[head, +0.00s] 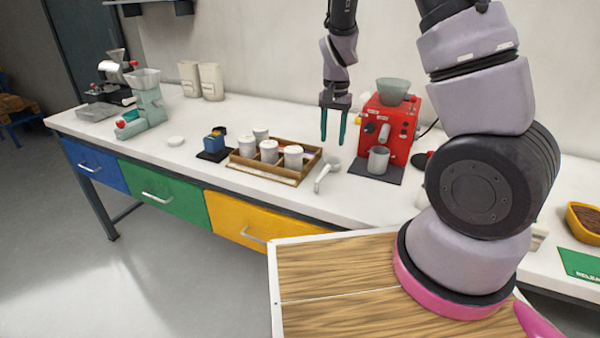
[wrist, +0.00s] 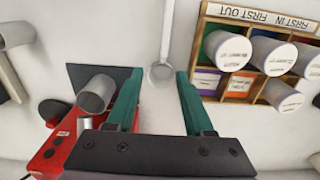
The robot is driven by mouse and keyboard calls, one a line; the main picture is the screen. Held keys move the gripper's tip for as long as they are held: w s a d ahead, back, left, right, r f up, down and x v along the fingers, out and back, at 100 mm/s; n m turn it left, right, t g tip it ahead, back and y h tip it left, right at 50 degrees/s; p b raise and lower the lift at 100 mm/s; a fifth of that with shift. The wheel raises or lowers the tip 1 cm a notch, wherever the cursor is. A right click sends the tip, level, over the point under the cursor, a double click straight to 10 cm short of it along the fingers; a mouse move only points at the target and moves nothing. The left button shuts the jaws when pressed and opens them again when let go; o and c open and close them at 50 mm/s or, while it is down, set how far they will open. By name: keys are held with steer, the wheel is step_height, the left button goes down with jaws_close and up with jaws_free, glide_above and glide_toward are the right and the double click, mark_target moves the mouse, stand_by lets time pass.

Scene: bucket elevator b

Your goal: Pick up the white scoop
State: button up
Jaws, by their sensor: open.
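The white scoop (head: 327,173) lies on the white counter between the wooden tray and the red machine, its handle toward the front edge. In the wrist view the scoop (wrist: 166,38) shows with its round bowl near the gap between my fingertips and its handle running up the picture. My gripper (head: 332,141) points down above the counter, over the scoop, with its two green fingers apart and nothing held. It also shows open in the wrist view (wrist: 160,74). The fingers appear to be above the scoop, not touching it.
The wooden tray (head: 247,168) with several white-lidded canisters stands left of the scoop. The red machine (head: 393,128), with a metal cup (head: 378,160) on its dark mat, stands close on the right. A blue device (head: 214,143) is further left. Counter around the scoop is clear.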

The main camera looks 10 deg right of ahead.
glide_above(327, 167)
steer(key=f, duration=0.5)
steer(key=shift+w+d, duration=0.2)
steer(key=shift+w, duration=0.15)
steer(key=shift+s+a+f, duration=0.1)
steer(key=shift+a+f, duration=0.05)
steer(key=shift+f, duration=1.45)
steer(key=shift+s+a+f, duration=0.1)
steer(key=shift+f, duration=1.45)
jaws_close()
